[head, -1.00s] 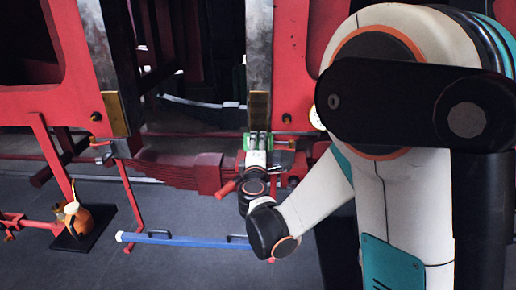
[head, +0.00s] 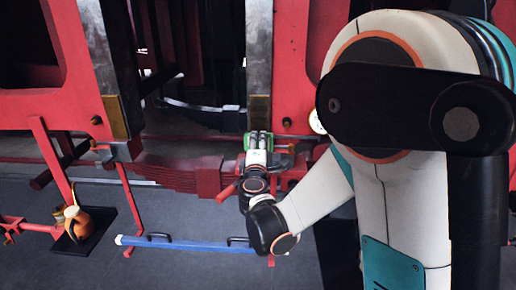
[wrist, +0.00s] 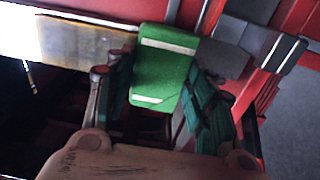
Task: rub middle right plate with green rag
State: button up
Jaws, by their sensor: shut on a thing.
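My gripper (wrist: 165,100) is shut on a green rag (wrist: 165,68), a folded pad with pale stripes held between its fingers. In the head view the gripper (head: 258,138) points up at the lower end of a brass-coloured plate (head: 260,110). That plate sits at the foot of the right steel upright. In the wrist view the plate (wrist: 80,48) lies left of the rag. I cannot tell whether the rag touches it. Another brass-coloured plate (head: 116,117) is on the left upright.
Red frame panels (head: 295,70) flank the uprights. A red leaf spring (head: 185,172) runs below, left of my gripper. A blue bar (head: 185,243) lies low in front. An orange-brown pot-like object (head: 85,218) stands on a dark pad at lower left.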

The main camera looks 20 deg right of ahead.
jog(key=shift+s+r+p, duration=0.1)
jog(key=shift+r+p, duration=0.7)
jog(key=shift+r, duration=0.8)
jog(key=shift+r+p, duration=1.4)
jog(key=shift+r, duration=0.85)
jog(key=shift+r+p, duration=2.15)
jog(key=shift+r, duration=1.45)
jog(key=shift+f, duration=0.1)
notch_tip(320, 180, down, 16)
jog(key=b, duration=1.4)
jog(key=shift+r, duration=0.2)
jog(key=shift+c, duration=0.7)
jog(key=shift+s+a, duration=0.1)
jog(key=shift+s, duration=0.05)
